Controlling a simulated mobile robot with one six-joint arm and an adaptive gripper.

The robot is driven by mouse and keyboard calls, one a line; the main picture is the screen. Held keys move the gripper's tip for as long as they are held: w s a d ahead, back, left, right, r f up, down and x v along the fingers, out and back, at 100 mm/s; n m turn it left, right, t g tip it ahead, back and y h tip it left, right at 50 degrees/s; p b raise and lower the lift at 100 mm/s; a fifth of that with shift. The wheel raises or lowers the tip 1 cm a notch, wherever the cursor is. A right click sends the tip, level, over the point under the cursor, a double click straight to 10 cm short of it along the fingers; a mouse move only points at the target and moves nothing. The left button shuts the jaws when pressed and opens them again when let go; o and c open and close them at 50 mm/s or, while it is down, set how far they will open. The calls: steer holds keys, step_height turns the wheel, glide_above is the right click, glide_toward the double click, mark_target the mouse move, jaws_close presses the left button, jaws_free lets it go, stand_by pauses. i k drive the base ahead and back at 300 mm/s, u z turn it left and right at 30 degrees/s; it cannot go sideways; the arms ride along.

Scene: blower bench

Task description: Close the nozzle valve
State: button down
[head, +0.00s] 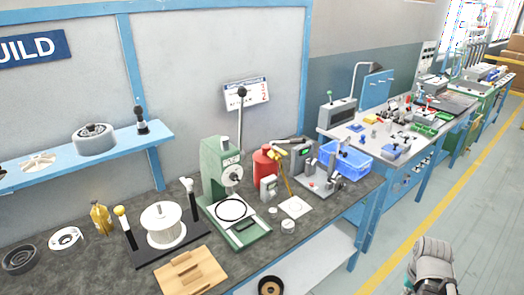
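A yellow fitting (278,152) with a thin yellow leg stands on the near bench, just right of a red canister (262,165). It may be the nozzle valve, but it is too small to tell, and I cannot see whether it is open or closed. A grey rounded part, which seems to belong to my arm, shows at the lower right, over the floor and well apart from the bench. No fingertips of my gripper show.
The dark-topped bench (95,262) holds a green press (217,168), a white spool (162,224), a wooden block (191,271) and a blue bin (345,163). A blue shelf (85,156) is above. More benches stand behind at right. The floor (475,220) at right is clear.

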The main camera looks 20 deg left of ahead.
mark_target(284, 153)
steer(key=u, duration=0.5)
steer(key=i, duration=0.85)
steer(key=u, duration=0.5)
steer(key=k, duration=0.9)
steer(key=u, duration=0.15)
steer(key=i, duration=0.8)
